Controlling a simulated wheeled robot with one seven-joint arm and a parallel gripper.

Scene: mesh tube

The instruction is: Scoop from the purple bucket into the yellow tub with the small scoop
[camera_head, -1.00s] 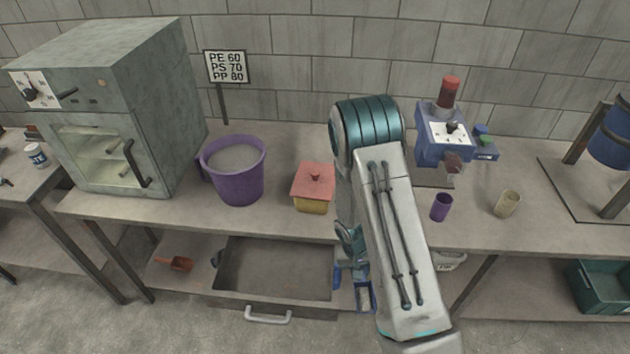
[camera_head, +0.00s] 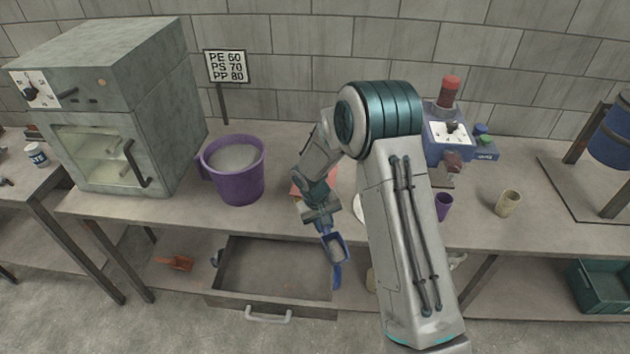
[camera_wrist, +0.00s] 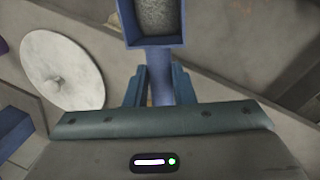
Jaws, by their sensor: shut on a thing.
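My gripper (camera_head: 325,222) is shut on the handle of a small blue scoop (camera_head: 334,246), in front of the bench edge and right of the open drawer. The wrist view shows the scoop (camera_wrist: 155,42) pointing away from the jaws, with grey grainy material in its pan. The purple bucket (camera_head: 232,183) stands upright on the bench to the left, filled near its rim with grey material.
An open drawer (camera_head: 270,268) juts out below the bench, with an orange scoop (camera_head: 175,263) on the shelf to its left. A grey oven (camera_head: 110,110) stands left of the bucket. A white knobbed disc (camera_wrist: 62,72) shows in the wrist view. A purple cup (camera_head: 444,206) stands right of my arm.

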